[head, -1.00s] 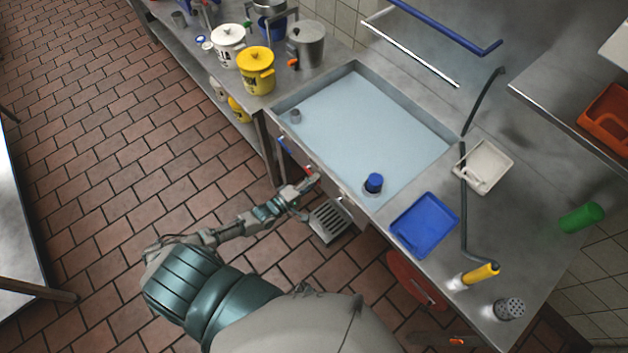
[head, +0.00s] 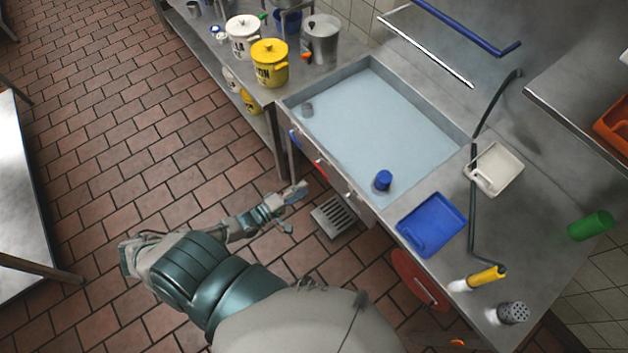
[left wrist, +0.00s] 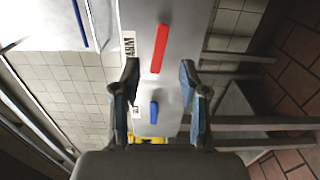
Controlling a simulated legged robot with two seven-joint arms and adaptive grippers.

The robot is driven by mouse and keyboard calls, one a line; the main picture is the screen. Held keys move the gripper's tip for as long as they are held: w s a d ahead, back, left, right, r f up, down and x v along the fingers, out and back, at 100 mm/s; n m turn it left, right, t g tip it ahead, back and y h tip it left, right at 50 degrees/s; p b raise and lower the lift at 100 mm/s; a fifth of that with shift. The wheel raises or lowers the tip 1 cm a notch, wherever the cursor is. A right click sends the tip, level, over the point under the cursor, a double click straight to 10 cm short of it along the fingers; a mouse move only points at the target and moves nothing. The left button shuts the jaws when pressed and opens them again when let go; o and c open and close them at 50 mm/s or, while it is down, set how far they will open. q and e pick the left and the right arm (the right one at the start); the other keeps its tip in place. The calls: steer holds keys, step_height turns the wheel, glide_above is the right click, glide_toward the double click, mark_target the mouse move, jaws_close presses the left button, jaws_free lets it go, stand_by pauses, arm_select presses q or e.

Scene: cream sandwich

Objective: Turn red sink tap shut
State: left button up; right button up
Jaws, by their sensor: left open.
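The red tap (head: 320,168) is a bar handle on the front panel below the sink (head: 375,120). In the left wrist view the red handle (left wrist: 160,48) lies lengthwise along the panel, slightly tilted, just beyond the fingertips. A blue tap (left wrist: 154,112) sits on the same panel; it also shows in the head view (head: 294,137). My left gripper (head: 292,203) is open and empty, in front of the panel and apart from the red tap. In the left wrist view its two fingers (left wrist: 160,82) stand wide apart. My right gripper is out of view.
Water fills the sink, with a blue-topped plug (head: 383,180) in it. A blue tray (head: 432,225) and a white tray (head: 497,168) lie on the counter. A floor drain grate (head: 333,215) is below. Pots (head: 270,65) stand at the back left. The tiled floor is clear.

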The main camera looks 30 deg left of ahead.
arm_select(q)
steer(key=shift+v, duration=1.75)
